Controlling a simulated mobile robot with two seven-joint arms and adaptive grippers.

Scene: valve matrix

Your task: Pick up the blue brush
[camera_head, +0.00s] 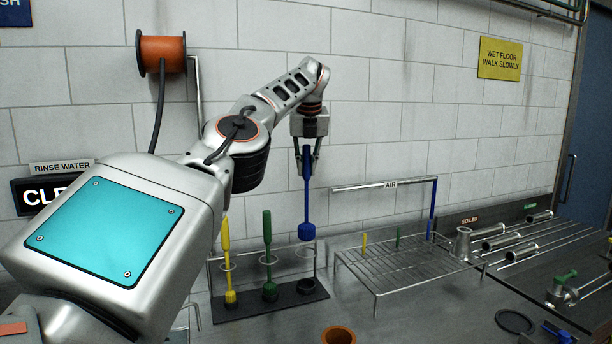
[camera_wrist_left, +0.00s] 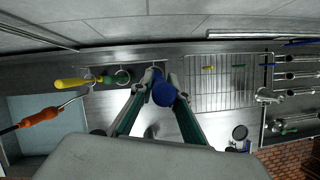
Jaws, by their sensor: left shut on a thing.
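The blue brush (camera_head: 307,205) hangs upright in my left gripper (camera_head: 307,155), handle up and round blue head down. Its head is above the dark base of the brush rack (camera_head: 262,305), over the right-hand place, clear of the base. My left gripper is shut on the upper handle. In the left wrist view the blue brush (camera_wrist_left: 164,94) shows end-on between the two fingers (camera_wrist_left: 160,100). A yellow brush (camera_head: 227,260) and a green brush (camera_head: 268,255) stand in the rack to its left. My right gripper is not in view.
A wire drying rack (camera_head: 400,265) with small yellow and green pegs stands right of the brush rack, under a pipe marked AIR (camera_head: 385,186). Metal valve parts (camera_head: 515,240) lie further right. The tiled wall is close behind.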

